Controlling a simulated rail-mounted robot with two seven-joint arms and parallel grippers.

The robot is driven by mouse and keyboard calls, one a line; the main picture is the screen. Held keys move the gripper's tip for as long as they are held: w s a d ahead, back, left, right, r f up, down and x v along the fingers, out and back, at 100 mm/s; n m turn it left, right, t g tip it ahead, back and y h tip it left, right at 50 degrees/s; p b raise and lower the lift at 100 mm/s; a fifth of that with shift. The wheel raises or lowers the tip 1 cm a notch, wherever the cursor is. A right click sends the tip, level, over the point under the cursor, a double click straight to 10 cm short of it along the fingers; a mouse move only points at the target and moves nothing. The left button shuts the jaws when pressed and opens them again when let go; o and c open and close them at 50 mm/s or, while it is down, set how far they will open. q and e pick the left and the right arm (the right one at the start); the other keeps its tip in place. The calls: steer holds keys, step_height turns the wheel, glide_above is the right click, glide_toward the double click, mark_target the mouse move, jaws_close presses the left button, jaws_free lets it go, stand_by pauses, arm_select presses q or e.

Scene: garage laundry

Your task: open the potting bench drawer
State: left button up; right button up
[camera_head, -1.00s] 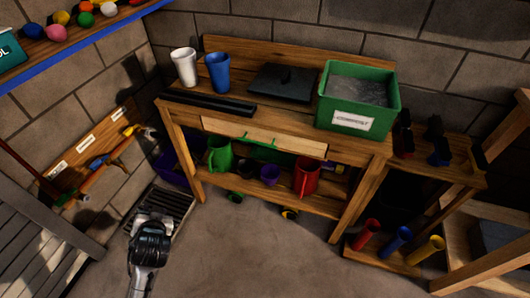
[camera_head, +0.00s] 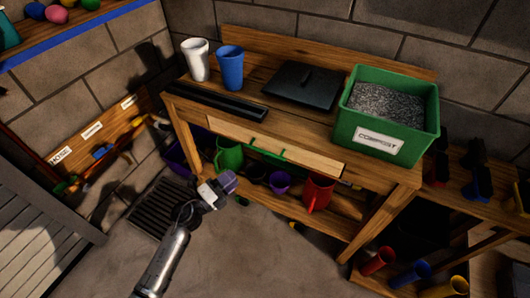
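The potting bench (camera_head: 388,210) stands against the block wall. Its drawer (camera_head: 222,134) has a pale wooden front just under the bench top. My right gripper is not in view.
On the bench top are a white cup (camera_head: 196,60), a blue cup (camera_head: 230,68), a black tray (camera_head: 300,86) and a green compost bin (camera_head: 385,121). The lower shelf holds a green jug (camera_head: 229,155) and a red jug (camera_head: 318,193). A floor grate (camera_head: 158,208) lies left.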

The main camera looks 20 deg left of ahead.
mark_target(264, 151)
arm_select(q)
steer(key=b+x, duration=0.3)
steer(key=x, duration=1.1)
steer(key=shift+d+r+b, duration=0.1)
steer(key=shift+r+b, duration=0.1)
steer(key=shift+b, duration=0.2)
steer(key=shift+c, duration=0.3)
jaws_close()
